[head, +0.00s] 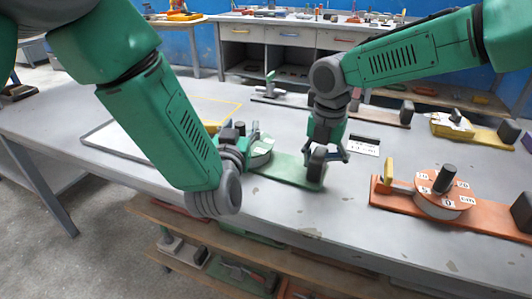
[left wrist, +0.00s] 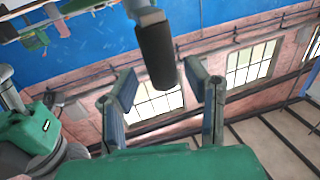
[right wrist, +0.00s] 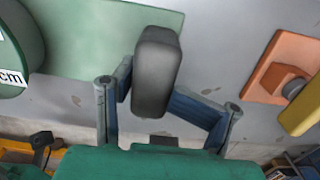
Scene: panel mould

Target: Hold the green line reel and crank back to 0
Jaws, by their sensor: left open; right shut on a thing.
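The green line reel (head: 262,150) lies on the grey table, its round drum partly hidden behind my left gripper. Its green base (head: 290,168) extends right to a dark end block. In the right wrist view, the drum's edge (right wrist: 12,55) shows a "cm" mark. My right gripper (head: 325,155) is shut on the dark end block (right wrist: 157,70). My left gripper (head: 238,143) is open at the drum. In the left wrist view, a dark cylindrical grip (left wrist: 155,55) stands in line with the gap between its spread fingers; contact cannot be told. The scale reading is not visible.
An orange reel (head: 440,203) lies to the right, with a yellow one (head: 455,125) behind it. A grey-based reel (head: 272,90) is at the back. A small label (head: 364,146) lies near my right gripper. Shelves below the table hold more items.

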